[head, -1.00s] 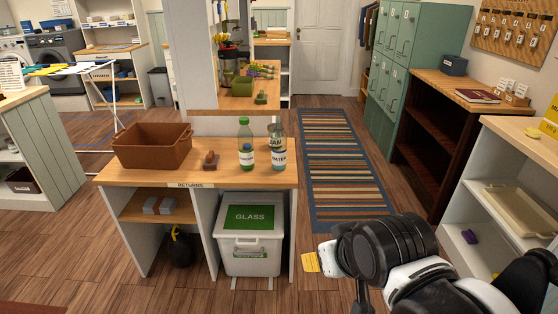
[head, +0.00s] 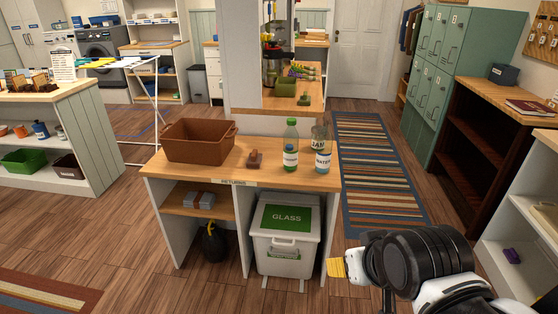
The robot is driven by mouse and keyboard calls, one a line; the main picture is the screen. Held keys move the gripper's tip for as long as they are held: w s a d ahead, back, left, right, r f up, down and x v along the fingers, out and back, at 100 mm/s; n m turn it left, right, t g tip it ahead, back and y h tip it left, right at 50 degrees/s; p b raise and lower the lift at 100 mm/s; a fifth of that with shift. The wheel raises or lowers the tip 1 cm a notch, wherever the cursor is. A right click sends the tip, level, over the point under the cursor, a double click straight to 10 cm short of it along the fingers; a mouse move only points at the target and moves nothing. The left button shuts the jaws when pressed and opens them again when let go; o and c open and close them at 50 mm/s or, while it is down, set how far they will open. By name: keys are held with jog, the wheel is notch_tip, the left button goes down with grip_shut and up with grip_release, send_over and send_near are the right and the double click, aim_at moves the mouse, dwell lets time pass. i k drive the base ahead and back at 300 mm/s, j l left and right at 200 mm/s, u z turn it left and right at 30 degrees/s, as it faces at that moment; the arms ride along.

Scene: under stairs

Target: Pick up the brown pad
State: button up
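A small brown object (head: 255,160), which looks like the brown pad with a raised grip, lies on the wooden top of the returns counter (head: 222,177). It is between a brown bin and a green-capped bottle. My gripper (head: 337,268) is only partly in view at the lower right, beside the counter's right end in the picture, apart from the pad. A yellow piece shows at its tip. I cannot tell whether its fingers are open or shut.
The brown bin (head: 197,143), the bottle (head: 290,146) and a jar over a water-labelled container (head: 322,152) stand on the counter. A white glass bin (head: 285,236) is below. A pillar (head: 245,60) rises behind. Open wooden floor lies in front and left.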

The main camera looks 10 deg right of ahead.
aim_at(255, 159)
jog(key=i+j+u, duration=0.15)
jog(key=i+j, duration=0.15)
jog(key=i, duration=0.25)
jog(key=i+j+u, duration=0.15)
jog(key=i, duration=0.4)
jog(key=i+j+u, duration=0.1)
jog(key=i+j, duration=0.15)
jog(key=i, duration=0.3)
jog(key=i+j+u, duration=0.15)
jog(key=i, duration=0.4)
